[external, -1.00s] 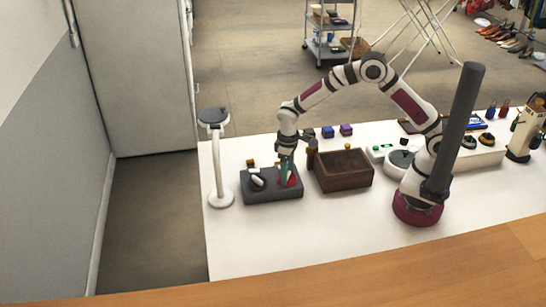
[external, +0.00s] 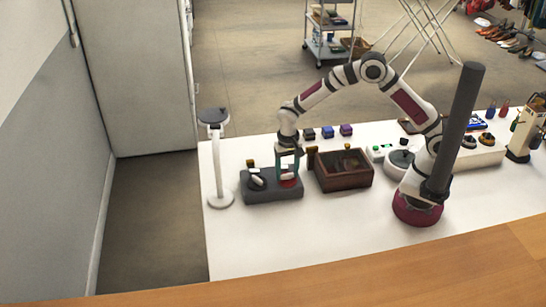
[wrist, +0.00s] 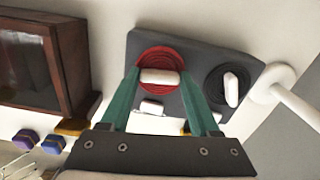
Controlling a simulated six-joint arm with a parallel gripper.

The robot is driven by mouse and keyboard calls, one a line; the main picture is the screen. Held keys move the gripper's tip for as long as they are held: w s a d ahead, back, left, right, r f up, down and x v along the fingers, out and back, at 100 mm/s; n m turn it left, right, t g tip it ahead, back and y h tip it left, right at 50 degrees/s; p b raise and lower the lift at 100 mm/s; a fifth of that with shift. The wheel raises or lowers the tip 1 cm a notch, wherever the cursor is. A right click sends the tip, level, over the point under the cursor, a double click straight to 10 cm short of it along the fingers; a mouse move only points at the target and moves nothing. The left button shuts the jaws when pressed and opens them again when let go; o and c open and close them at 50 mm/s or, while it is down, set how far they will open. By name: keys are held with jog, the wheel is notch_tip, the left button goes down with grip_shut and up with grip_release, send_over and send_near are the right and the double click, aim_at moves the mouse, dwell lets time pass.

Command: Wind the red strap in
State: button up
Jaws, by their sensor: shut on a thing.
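The red strap is a round red coil (wrist: 160,62) on a dark grey base (wrist: 205,65), with a white bar handle (wrist: 160,77) across it. My gripper (wrist: 160,74) has its green fingers at the two ends of this handle and is shut on it. In the external view my gripper (external: 289,175) points straight down over the right part of the base, and a little of the red coil (external: 289,184) shows below it. A black coil (wrist: 227,88) with its own white handle (wrist: 231,89) sits beside the red one.
A small white piece (wrist: 152,107) lies on the base. A dark wooden box (external: 343,181) stands right of the base, close by. A white stand (external: 219,175) rises at its left. Small blue and purple blocks (external: 346,130) are behind. The table front is clear.

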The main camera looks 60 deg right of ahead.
aim_at(287, 174)
jog(key=shift+m, duration=0.7)
jog(key=o, duration=1.4)
jog(key=shift+c, duration=0.2)
notch_tip(287, 174, up, 16)
jog(key=shift+f, duration=0.1)
